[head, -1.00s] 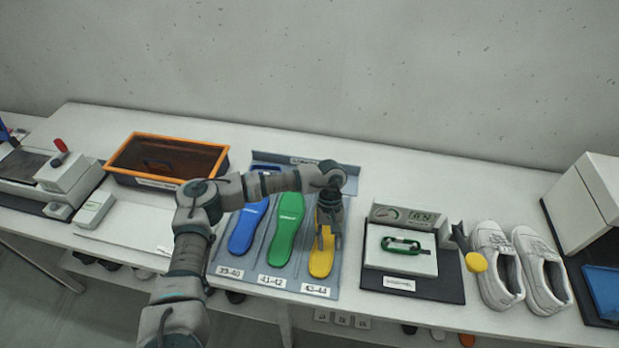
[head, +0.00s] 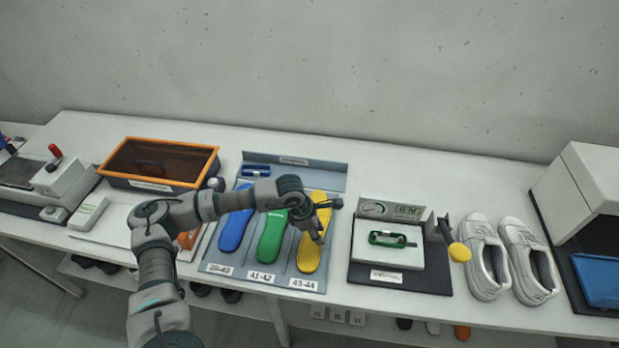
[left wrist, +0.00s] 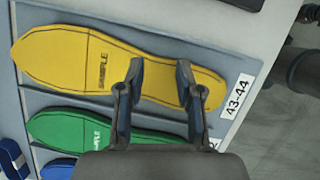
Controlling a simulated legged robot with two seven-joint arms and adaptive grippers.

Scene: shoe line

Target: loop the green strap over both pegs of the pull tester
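The green strap (head: 392,240) lies as a long closed loop on the pale top of the pull tester (head: 408,258), below its dial and display. The pegs are too small to make out, so I cannot tell whether the loop is around both. My left gripper (head: 320,222) is above the yellow insole (head: 309,258), left of the tester and apart from the strap. In the left wrist view its two fingers (left wrist: 158,92) are spread with nothing between them, over the yellow insole (left wrist: 75,62). My right gripper is in neither view.
Blue (head: 232,230) and green (head: 271,238) insoles lie on the grey tray left of the tester. A yellow knob (head: 460,252) sticks out at the tester's right. White shoes (head: 487,268) stand beyond it. An orange-rimmed bin (head: 160,160) stands back left.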

